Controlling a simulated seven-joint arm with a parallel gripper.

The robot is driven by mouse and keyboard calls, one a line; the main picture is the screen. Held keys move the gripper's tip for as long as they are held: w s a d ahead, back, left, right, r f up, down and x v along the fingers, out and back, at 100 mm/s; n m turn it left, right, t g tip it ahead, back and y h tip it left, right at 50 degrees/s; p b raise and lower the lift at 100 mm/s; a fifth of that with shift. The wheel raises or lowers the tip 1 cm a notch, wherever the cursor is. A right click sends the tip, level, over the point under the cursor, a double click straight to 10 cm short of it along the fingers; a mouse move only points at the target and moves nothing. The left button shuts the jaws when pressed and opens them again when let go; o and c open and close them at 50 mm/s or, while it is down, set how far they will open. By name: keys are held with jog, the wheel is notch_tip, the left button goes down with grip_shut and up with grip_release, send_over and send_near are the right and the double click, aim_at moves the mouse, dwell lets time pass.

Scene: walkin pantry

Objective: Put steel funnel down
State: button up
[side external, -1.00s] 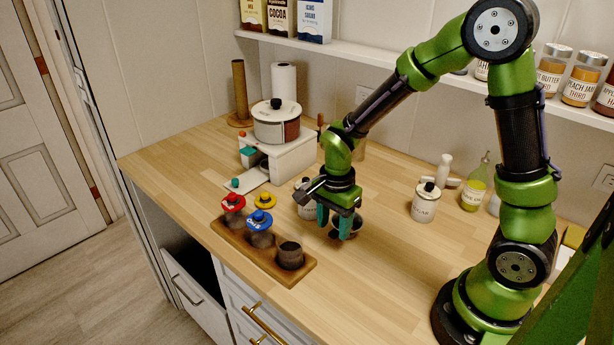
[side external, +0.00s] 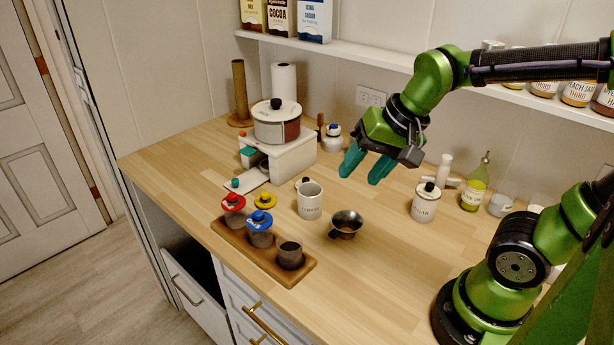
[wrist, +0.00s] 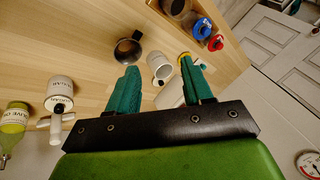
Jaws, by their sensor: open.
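The steel funnel (side external: 346,223) rests on the wooden counter, its wide mouth facing up, just right of an open white canister (side external: 310,201). It also shows in the wrist view (wrist: 127,50), on the counter beyond my fingers. My gripper (side external: 364,168) is open and empty, raised above the counter behind the funnel and clear of it. Its two teal fingers stand well apart in the wrist view (wrist: 155,90). The funnel's underside is hidden.
A wooden rack (side external: 240,247) holds jars with red and blue lids and an open dark jar. A white stand (side external: 290,157) bears a pot (side external: 276,122). A lidded canister (side external: 426,202) and oil bottle (side external: 474,187) stand right.

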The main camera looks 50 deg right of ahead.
jog(key=s+n, duration=0.1)
jog(key=s+r+n+t, duration=0.1)
jog(key=n, duration=0.1)
jog(key=s+r+n+t, duration=0.1)
jog(key=shift+a, duration=0.3)
